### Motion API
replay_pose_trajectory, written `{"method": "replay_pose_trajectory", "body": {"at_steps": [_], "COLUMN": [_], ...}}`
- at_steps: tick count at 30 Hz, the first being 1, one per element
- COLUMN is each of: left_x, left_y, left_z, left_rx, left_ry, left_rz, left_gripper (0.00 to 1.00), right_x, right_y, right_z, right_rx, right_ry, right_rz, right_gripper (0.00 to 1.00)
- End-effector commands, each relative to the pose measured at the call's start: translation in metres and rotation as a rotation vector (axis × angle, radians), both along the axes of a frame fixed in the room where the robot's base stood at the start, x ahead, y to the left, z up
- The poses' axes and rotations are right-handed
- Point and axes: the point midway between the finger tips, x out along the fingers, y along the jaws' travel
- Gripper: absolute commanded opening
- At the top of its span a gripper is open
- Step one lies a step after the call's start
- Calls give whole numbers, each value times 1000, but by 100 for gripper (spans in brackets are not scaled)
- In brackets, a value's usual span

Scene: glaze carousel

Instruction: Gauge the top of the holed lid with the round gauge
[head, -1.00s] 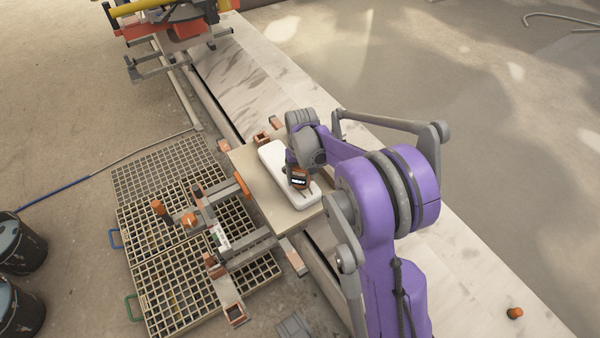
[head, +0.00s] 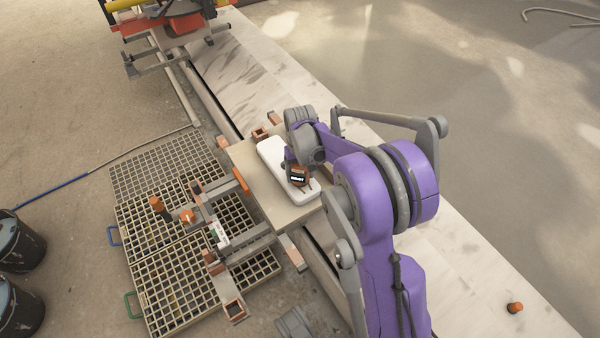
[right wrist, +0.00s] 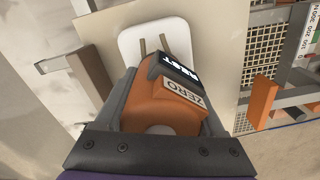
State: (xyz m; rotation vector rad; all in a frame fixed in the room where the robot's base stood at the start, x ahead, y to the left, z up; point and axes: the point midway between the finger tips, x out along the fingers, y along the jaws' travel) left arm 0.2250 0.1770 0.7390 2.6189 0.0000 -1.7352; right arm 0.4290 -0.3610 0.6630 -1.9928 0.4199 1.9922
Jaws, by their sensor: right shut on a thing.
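The round gauge (head: 298,180) has an orange body with a dark display and a ZERO label, which shows in the right wrist view (right wrist: 152,104). My right gripper (right wrist: 160,98) is shut on it, with one finger on each side. The gauge is over the near end of a white, rounded rectangular piece (head: 270,153), likely the lid, lying on a beige board. Two thin brownish strips show on the white piece (right wrist: 178,35) beyond the gauge. I cannot tell whether the gauge touches it, and no hole is clear. My left gripper is out of view.
The beige board (head: 248,160) lies on a long pale slab. Grey clamp frames with orange parts (head: 241,182) stand at its left, over floor grates (head: 165,240). A small orange piece (head: 514,307) lies on the slab at lower right. Dark buckets stand at far left.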

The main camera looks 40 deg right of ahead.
Motion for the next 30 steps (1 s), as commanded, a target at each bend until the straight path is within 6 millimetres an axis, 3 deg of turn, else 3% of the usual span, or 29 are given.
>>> {"method": "replay_pose_trajectory", "body": {"at_steps": [30], "left_x": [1], "left_y": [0], "left_z": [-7], "left_rx": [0], "left_ry": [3], "left_rz": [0], "left_gripper": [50], "right_x": [0], "right_y": [0], "right_z": [-10], "right_rx": [0], "right_ry": [0], "right_rz": [0], "right_gripper": [22]}}
